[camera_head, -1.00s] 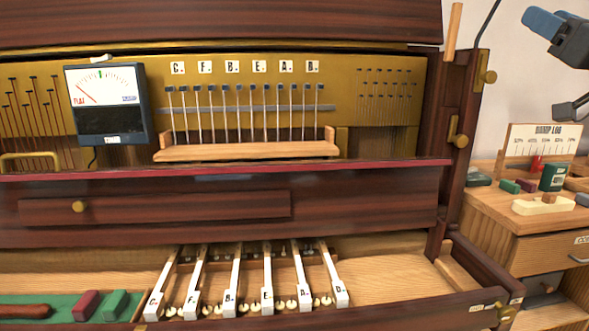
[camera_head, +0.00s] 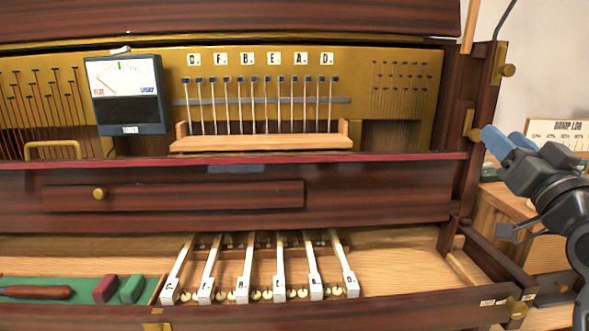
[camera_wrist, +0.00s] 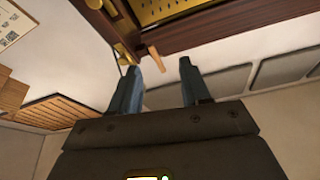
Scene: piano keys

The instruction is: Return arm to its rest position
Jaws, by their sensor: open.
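My gripper (camera_head: 504,146) is at the right edge of the head view, beside the right end post of the piano cabinet. In the wrist view its two blue-grey fingers (camera_wrist: 160,68) are apart with nothing between them. The wooden piano cabinet (camera_head: 370,196) fills most of the head view. Several white-ended lettered keys (camera_head: 243,290) lie in its lower bed. A tuning meter (camera_head: 125,95) with a white dial stands at the upper left.
A wooden side table (camera_head: 500,205) stands behind my arm, with a paper chart (camera_head: 556,131) on it. Brass knobs (camera_head: 507,70) stick out from the cabinet's right post. A green tray (camera_head: 72,288) holds a wood-handled tool and two blocks at lower left.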

